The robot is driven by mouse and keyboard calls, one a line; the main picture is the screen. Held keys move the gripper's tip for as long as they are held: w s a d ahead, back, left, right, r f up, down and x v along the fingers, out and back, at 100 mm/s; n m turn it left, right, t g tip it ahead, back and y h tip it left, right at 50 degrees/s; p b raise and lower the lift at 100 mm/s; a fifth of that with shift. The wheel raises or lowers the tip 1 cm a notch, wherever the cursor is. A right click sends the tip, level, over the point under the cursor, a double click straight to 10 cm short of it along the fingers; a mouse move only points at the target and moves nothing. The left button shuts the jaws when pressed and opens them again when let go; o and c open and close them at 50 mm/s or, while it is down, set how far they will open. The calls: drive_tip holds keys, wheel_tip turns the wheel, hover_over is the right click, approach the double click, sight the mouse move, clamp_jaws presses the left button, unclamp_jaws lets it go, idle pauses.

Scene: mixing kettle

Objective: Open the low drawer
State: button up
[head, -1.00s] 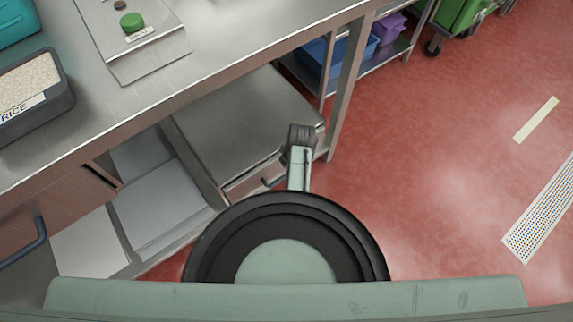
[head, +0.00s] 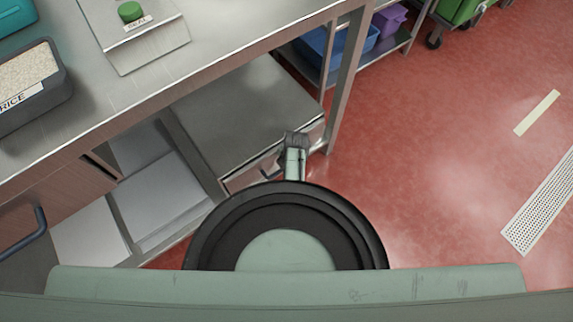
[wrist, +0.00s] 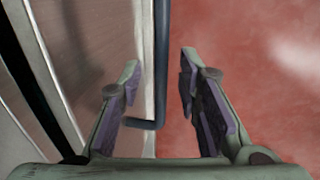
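The low drawer's wooden front (head: 243,179) is under the steel counter in the head view, with a dark bar handle (head: 268,172) partly hidden by my arm. The front (wrist: 100,45) fills the left of the wrist view. There the handle (wrist: 161,40) runs from the top edge and bends left into the front. My gripper (head: 296,139) is at the right end of the drawer front. In the wrist view my gripper (wrist: 160,62) is open. The handle bar shows between its two fingers, with a gap on both sides. I cannot tell how deep the bar sits between them.
The steel counter (head: 240,30) overhangs the drawer and carries a rice container (head: 30,95) and a green-button panel (head: 130,45). A counter leg (head: 346,75) stands just right of my gripper. Another dark handle (head: 25,235) is at the left.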

clamp_jaws()
idle(0.7)
